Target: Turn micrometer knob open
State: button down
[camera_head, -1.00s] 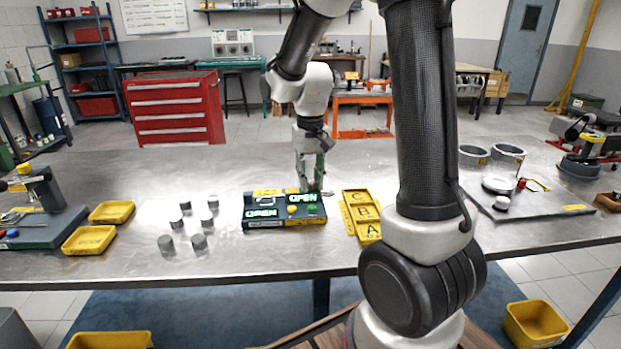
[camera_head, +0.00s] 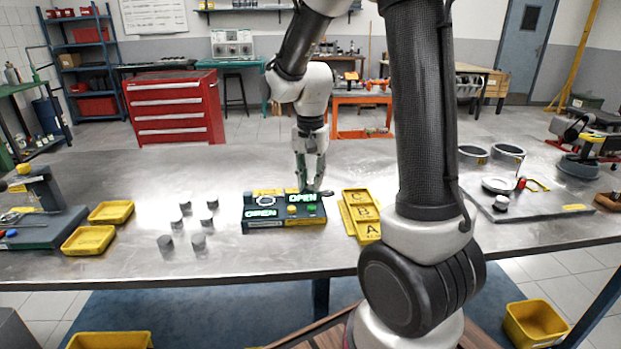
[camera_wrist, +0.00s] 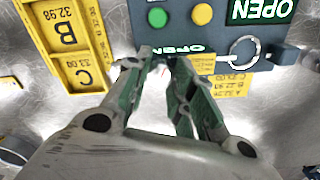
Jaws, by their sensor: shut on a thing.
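The micrometer station (camera_head: 262,222) is a dark blue block on the steel table, with lit green OPEN displays and a yellow and a green button. It also shows at the top of the wrist view (camera_wrist: 212,42). My gripper (camera_head: 312,186) points down at the station's back right corner. In the wrist view, its green-grey fingers (camera_wrist: 158,66) straddle the station's near edge. They are shut on the micrometer knob, which is mostly hidden between and behind the fingertips. A small dark part (camera_head: 326,193) sticks out right of the fingertips. A metal ring (camera_wrist: 243,50) lies on the station.
A yellow tray marked A, B, C (camera_head: 349,215) stands close to the right of the station. Several grey cylinders (camera_head: 198,242) stand to its left, with two yellow bins (camera_head: 90,240) beyond. A dark plate with parts (camera_head: 535,205) lies at right. Bare table lies in front.

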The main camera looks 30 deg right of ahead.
aim_at(311, 181)
jog(key=shift+w, duration=0.1)
jog(key=c, duration=1.2)
grip_release()
notch_tip(311, 181, up, 12)
jog(key=shift+r, duration=0.1)
